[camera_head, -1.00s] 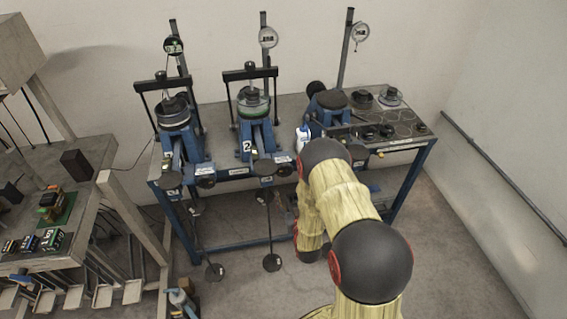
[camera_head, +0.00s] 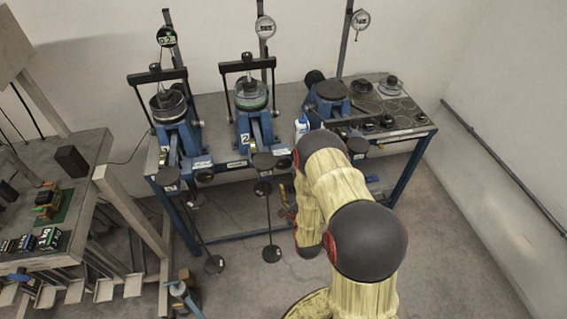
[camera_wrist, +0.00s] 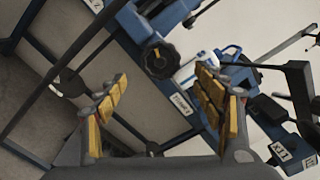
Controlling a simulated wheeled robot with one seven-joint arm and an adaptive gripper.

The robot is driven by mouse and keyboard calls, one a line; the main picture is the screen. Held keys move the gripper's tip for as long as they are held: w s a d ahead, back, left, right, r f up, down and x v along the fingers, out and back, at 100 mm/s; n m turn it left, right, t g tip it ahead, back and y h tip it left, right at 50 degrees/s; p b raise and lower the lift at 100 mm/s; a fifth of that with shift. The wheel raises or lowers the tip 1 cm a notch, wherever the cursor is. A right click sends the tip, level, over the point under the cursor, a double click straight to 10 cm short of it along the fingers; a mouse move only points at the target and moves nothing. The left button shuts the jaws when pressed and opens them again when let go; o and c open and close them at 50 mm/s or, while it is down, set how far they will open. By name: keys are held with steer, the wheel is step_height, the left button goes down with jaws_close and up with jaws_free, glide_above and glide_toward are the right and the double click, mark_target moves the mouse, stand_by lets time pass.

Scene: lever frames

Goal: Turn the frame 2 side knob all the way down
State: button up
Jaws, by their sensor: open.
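Lever frame 2 (camera_head: 245,128) is a blue stand with a white "2" label, in the middle of the bench in the head view. A dark round side knob (camera_head: 284,163) shows at its lower right. In the wrist view a black lobed knob (camera_wrist: 160,60) with a small orange mark sits on a blue frame part; it appears to be that side knob. My gripper (camera_wrist: 162,74) is open and empty, with yellow-padded fingers either side of the line to the knob. The knob appears beyond the fingertips, not touched. In the head view my arm mostly hides the gripper.
A white and blue bottle (camera_head: 302,126) stands right of frame 2, and shows beside the knob in the wrist view (camera_wrist: 190,70). A hanging rod with a black disc (camera_head: 271,253) is below frame 2. Another blue frame (camera_head: 176,130) stands left.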

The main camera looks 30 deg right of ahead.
mark_target(284, 165)
steer(key=shift+m, duration=0.6)
steer(key=x, duration=1)
steer(key=shift+f, duration=0.1)
steer(key=shift+s+a, duration=0.1)
steer(key=shift+s, duration=0.1)
steer(key=c, duration=0.6)
steer(key=shift+a+f, duration=0.1)
steer(key=c, duration=0.8)
steer(key=shift+c, duration=0.3)
